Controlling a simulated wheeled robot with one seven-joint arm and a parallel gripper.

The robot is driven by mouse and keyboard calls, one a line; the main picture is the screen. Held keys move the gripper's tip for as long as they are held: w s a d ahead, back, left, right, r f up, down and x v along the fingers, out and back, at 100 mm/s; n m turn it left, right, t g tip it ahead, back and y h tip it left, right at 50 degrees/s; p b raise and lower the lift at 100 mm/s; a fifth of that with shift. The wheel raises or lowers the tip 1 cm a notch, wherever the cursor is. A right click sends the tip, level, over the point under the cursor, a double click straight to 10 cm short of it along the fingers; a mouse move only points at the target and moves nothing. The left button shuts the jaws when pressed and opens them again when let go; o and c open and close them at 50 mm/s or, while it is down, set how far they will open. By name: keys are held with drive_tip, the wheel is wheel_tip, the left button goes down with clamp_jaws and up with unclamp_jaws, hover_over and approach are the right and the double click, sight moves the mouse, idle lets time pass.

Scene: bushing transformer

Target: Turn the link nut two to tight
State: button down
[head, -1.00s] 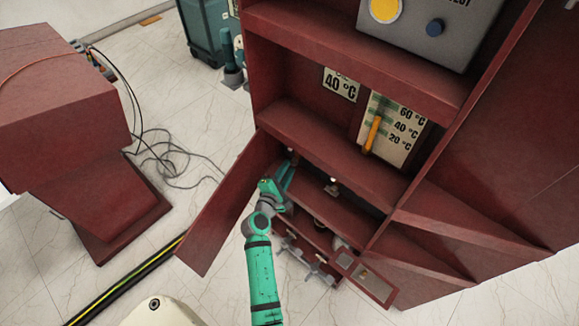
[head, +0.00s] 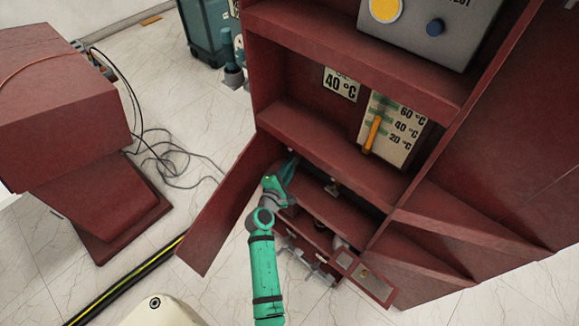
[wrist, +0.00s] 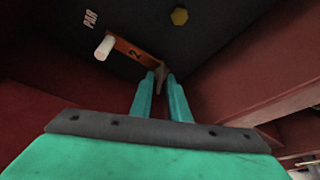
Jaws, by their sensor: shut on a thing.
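In the wrist view an orange link bar (wrist: 128,48) marked "2" lies on a dark panel. A white peg (wrist: 105,46) stands at its left end. At its right end is a small tan piece, seemingly link nut two (wrist: 161,70), mostly hidden between the fingertips. My gripper (wrist: 160,80) has its two green fingers shut on this piece. In the head view my gripper (head: 290,165) reaches into the low open compartment of the red cabinet (head: 325,143). The nut cannot be seen there, and its tightness cannot be told.
A yellow hexagonal piece (wrist: 179,16) and the label "PAD" (wrist: 90,18) are on the dark panel. Red compartment walls stand close on both sides. An open red door (head: 228,210) is left of my arm. Several grey fittings (head: 310,262) lie below right.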

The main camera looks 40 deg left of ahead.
drive_tip(key=shift+w+f+m+t+y, duration=0.1)
drive_tip(key=shift+m+t+y, duration=0.25)
drive_tip(key=shift+m, duration=0.75)
drive_tip(key=shift+m+t+y, duration=0.25)
drive_tip(key=shift+m+t, duration=0.2)
drive_tip(key=shift+m, duration=0.95)
drive_tip(key=c, duration=2)
unclamp_jaws()
drive_tip(key=v, duration=1)
drive_tip(key=shift+s+d+f, duration=0.1)
drive_tip(key=shift+s+d, duration=0.05)
drive_tip(key=shift+s, duration=0.2)
